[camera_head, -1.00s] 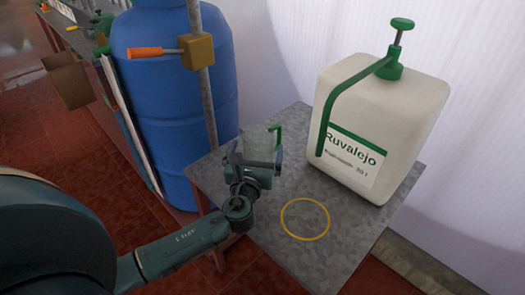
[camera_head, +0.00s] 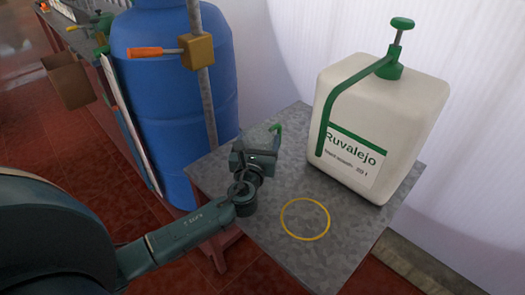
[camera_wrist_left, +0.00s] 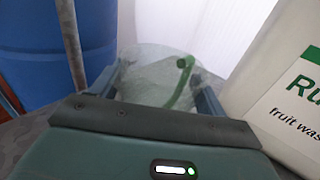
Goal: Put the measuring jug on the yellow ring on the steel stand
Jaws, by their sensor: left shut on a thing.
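The measuring jug is clear with a green handle (camera_head: 277,129); in the head view it is mostly hidden behind my left gripper (camera_head: 259,152). In the left wrist view the jug (camera_wrist_left: 150,75) sits between the two fingers, which are shut on it. Whether its base touches the stand is hidden. The yellow ring (camera_head: 286,227) lies flat and empty on the grey steel stand (camera_head: 255,232), to the right of and nearer than the gripper. My right gripper is not in view.
A large white canister (camera_head: 400,110) with a green pump stands on the stand behind the ring. A blue barrel (camera_head: 165,90) and a metal pole (camera_head: 207,100) with an orange-handled clamp (camera_head: 197,50) stand to the left. The stand top around the ring is clear.

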